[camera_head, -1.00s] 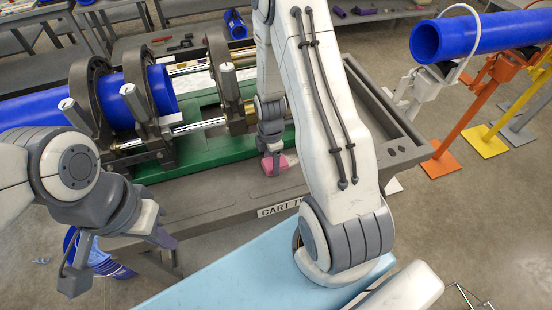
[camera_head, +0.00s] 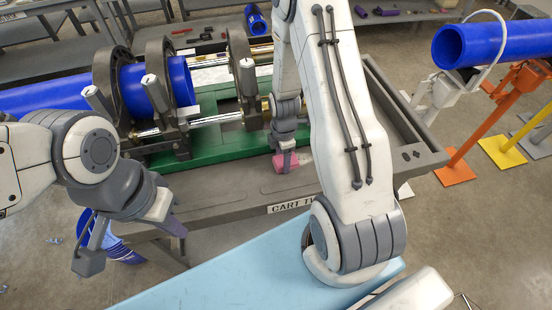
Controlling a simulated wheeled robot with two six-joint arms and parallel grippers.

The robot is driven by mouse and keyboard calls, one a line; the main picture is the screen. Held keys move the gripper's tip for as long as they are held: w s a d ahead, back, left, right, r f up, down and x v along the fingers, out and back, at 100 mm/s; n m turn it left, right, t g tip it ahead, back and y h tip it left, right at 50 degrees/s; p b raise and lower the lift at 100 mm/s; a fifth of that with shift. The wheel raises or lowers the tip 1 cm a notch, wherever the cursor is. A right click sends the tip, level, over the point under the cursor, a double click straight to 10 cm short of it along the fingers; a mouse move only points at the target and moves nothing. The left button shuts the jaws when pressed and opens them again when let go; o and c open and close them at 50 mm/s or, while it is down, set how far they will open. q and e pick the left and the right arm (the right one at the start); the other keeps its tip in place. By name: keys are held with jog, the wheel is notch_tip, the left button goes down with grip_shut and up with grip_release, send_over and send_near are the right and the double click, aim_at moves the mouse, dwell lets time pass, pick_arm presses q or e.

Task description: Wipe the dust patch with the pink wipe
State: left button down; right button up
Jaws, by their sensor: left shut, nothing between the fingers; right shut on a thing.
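The pink wipe (camera_head: 286,162) is at the front part of the cart top, just in front of the green bed. My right gripper (camera_head: 287,152) reaches down from above and is shut on the pink wipe. The wipe appears to be at the cart surface, but I cannot tell how firmly it touches. I cannot make out the dust patch; the wipe, gripper or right arm may hide it. My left gripper (camera_head: 128,245) is shut and empty, low in front of the cart's left front edge.
The cart (camera_head: 215,199) carries a green bed (camera_head: 215,148) with dark clamps (camera_head: 161,95) around a blue pipe (camera_head: 140,80). Another blue pipe (camera_head: 490,42) rests on stands at the right. A light blue surface (camera_head: 240,275) lies in front of the cart.

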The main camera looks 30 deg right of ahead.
jog(key=shift+s+d+r+p, duration=0.15)
jog(key=shift+s+d, duration=0.25)
jog(key=shift+d, duration=1.1)
jog(key=shift+s+d+f+p, duration=0.1)
jog(key=shift+s+d+p, duration=0.2)
jog(key=shift+d, duration=1.15)
jog(key=shift+s+d+r+p, duration=0.1)
jog(key=shift+s+d, duration=0.35)
jog(key=shift+d, duration=1.05)
notch_tip(320, 180, up, 6)
jog(key=p, duration=0.5)
notch_tip(320, 180, up, 3)
jog(key=p, duration=0.2)
jog(key=shift+p, duration=0.3)
